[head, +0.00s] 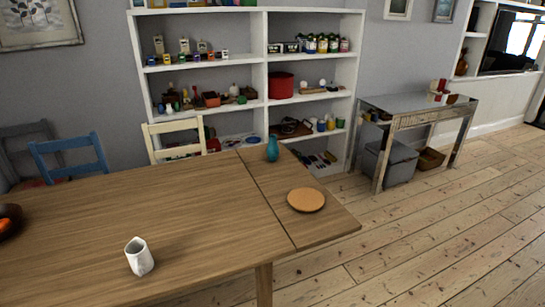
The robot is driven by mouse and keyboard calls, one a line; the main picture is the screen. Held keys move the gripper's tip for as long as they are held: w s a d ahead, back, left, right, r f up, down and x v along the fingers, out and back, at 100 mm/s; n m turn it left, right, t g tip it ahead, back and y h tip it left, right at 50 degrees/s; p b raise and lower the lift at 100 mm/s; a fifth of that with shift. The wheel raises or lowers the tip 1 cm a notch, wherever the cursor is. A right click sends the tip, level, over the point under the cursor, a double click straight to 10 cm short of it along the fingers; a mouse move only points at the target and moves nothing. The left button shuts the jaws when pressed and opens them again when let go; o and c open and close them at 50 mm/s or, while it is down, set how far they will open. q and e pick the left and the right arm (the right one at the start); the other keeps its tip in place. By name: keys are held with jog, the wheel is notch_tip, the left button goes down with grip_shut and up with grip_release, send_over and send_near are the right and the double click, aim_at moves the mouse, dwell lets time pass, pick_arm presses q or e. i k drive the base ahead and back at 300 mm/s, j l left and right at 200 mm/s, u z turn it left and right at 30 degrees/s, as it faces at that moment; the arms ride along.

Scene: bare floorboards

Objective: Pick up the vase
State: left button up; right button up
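A small teal vase (272,149) stands upright at the far edge of the wooden table (180,215), near the seam of its right-hand leaf. A white angular vessel (139,257), perhaps a jug or another vase, stands at the table's near side, left of the middle. I cannot tell which of the two the task means. Neither of my grippers shows in the head view.
A round orange-brown board (306,200) lies on the right leaf. A dark bowl with orange fruit (8,222) is at the left edge. Chairs (174,139) and a stocked white shelf (259,70) stand behind. A console table (418,108) stands right; the floorboards (430,235) in front are clear.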

aim_at(272, 149)
jog(key=k+u, duration=0.15)
jog(key=u, duration=0.25)
jog(key=k+u, duration=0.15)
jog(key=u, duration=0.2)
jog(key=k+j+u, duration=0.1)
jog(key=u, duration=0.3)
jog(key=l+u, duration=0.65)
jog(key=u, duration=0.15)
jog(key=k+l, duration=0.1)
jog(key=l, duration=3.5)
jog(key=k+l, duration=0.15)
jog(key=l, duration=1.65)
